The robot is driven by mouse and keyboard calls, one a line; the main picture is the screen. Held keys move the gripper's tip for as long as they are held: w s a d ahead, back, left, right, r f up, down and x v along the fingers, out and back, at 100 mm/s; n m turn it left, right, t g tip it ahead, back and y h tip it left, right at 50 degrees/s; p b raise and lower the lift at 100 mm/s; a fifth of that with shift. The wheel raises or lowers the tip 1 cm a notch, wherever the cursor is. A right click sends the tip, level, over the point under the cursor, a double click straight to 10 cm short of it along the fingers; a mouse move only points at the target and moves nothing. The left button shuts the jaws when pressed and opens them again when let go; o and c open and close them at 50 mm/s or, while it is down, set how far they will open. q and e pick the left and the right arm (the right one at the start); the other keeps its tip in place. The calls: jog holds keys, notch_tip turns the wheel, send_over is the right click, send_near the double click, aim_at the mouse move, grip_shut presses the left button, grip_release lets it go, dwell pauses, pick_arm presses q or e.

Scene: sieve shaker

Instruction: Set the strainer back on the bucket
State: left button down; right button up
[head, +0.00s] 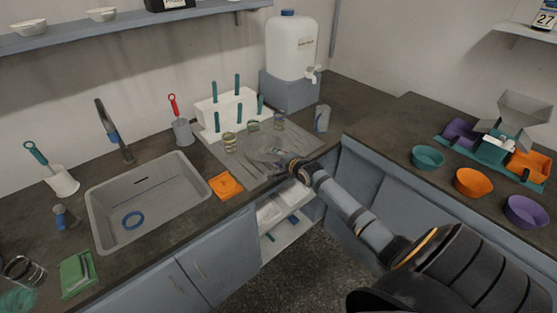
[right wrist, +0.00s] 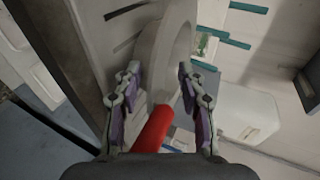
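My right gripper (head: 284,163) is low over the grey mat on the counter in the head view. In the right wrist view its two purple-padded fingers (right wrist: 158,85) stand apart on either side of a red handle (right wrist: 152,132), with gaps beside it. A large pale grey rounded thing (right wrist: 148,48) lies just beyond the fingertips. I cannot tell whether it is the strainer or the bucket. In the head view a grey dish-like shape (head: 262,156) shows near the gripper, partly hidden by it. My left gripper is out of view.
A white rack with teal pegs (head: 238,104) stands behind the mat (head: 216,147). Coloured bowls (head: 474,181) stand on the right counter.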

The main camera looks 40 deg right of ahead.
jog(key=p+v, duration=0.7)
jog(key=v, duration=0.5)
